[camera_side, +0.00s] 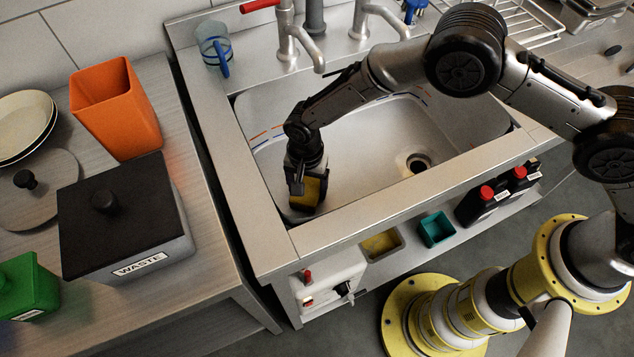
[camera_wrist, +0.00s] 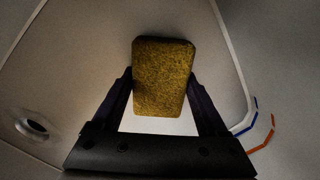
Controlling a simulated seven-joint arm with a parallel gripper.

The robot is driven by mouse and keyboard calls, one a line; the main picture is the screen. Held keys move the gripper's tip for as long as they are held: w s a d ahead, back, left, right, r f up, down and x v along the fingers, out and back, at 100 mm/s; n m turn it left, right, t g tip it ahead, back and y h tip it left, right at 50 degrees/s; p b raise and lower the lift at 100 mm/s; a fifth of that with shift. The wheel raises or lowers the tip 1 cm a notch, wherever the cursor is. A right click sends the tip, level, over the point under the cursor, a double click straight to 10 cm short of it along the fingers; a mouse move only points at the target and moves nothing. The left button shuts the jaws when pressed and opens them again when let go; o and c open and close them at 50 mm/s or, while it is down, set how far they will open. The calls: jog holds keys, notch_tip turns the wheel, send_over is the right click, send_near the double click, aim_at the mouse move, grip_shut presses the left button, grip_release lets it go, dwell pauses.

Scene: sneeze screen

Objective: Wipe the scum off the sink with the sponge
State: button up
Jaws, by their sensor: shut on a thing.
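The sink (camera_side: 375,145) is a pale basin in a steel counter, with its drain (camera_side: 416,162) at the right of the basin floor. My gripper (camera_side: 307,180) is down inside the basin at its left front corner. It is shut on a yellow sponge (camera_side: 309,192). In the wrist view the sponge (camera_wrist: 163,78) sits upright between the two dark fingers, and the drain (camera_wrist: 31,126) shows at left. I cannot tell whether the sponge touches the basin.
Taps (camera_side: 292,45) stand behind the basin, with a clear cup (camera_side: 212,45) at the back left. The front rim (camera_side: 400,195) is close to my gripper. A waste box (camera_side: 125,220) and orange bin (camera_side: 115,105) stand on the left counter. The basin's middle is clear.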

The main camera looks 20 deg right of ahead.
aim_at(348, 170)
jog(key=shift+w+d, duration=0.1)
jog(key=shift+w, duration=0.75)
jog(key=shift+d, duration=5.65)
jog(key=shift+a, duration=5.5)
jog(key=shift+a+r, duration=0.15)
jog(key=shift+a, duration=0.05)
jog(key=shift+r, duration=3.9)
